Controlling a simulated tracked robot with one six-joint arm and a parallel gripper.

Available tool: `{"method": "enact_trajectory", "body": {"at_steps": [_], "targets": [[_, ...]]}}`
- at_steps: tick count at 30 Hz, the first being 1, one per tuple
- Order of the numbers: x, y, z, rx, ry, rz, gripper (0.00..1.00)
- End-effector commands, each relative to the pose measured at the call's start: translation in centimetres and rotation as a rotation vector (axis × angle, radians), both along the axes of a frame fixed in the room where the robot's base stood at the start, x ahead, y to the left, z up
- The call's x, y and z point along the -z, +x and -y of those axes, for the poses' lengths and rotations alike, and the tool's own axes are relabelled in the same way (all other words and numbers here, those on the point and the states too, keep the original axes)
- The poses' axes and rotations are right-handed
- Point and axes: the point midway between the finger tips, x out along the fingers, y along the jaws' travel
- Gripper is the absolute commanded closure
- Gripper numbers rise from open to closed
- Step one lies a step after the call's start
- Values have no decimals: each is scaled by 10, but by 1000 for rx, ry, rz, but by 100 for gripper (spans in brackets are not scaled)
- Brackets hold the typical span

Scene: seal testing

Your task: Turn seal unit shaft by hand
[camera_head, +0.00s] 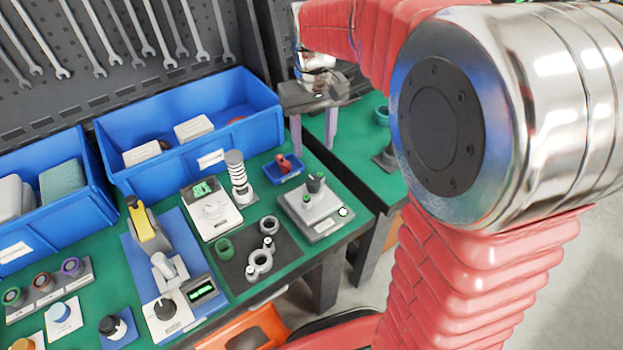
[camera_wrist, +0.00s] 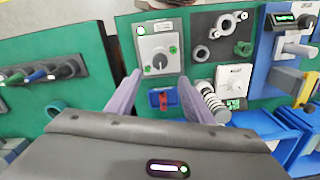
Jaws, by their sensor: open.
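A grey square unit (camera_head: 316,216) with an upright dark shaft or knob (camera_head: 315,183) and a small green part stands near the right end of the green bench. I take it for the seal unit. In the wrist view the grey unit (camera_wrist: 158,46) lies beyond the fingertips, with a round knob face in its middle. My gripper (camera_head: 313,148) points down, behind and above the unit in the head view. Its two purple-grey fingers (camera_wrist: 160,76) are apart and empty. A small blue tray (camera_head: 283,174) with a red part lies under the gap between them.
A white box (camera_head: 212,213) with a green display and a coil-wrapped post (camera_head: 238,178) stand left of the unit. A dark mat (camera_head: 252,270) holds rings. Blue bins (camera_head: 190,122) line the back. A second green bench (camera_head: 350,140) lies across a gap.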

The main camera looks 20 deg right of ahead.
Motion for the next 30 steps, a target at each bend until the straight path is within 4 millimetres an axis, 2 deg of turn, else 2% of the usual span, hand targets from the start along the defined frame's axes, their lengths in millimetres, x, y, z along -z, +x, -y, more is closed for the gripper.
{"method": "enact_trajectory", "body": {"at_steps": [5,24,30], "targets": [[20,-1,0,0,0,-2,52],[116,-1,0,-1,0,-3,52],[130,0,0,-1,0,0,52]]}}
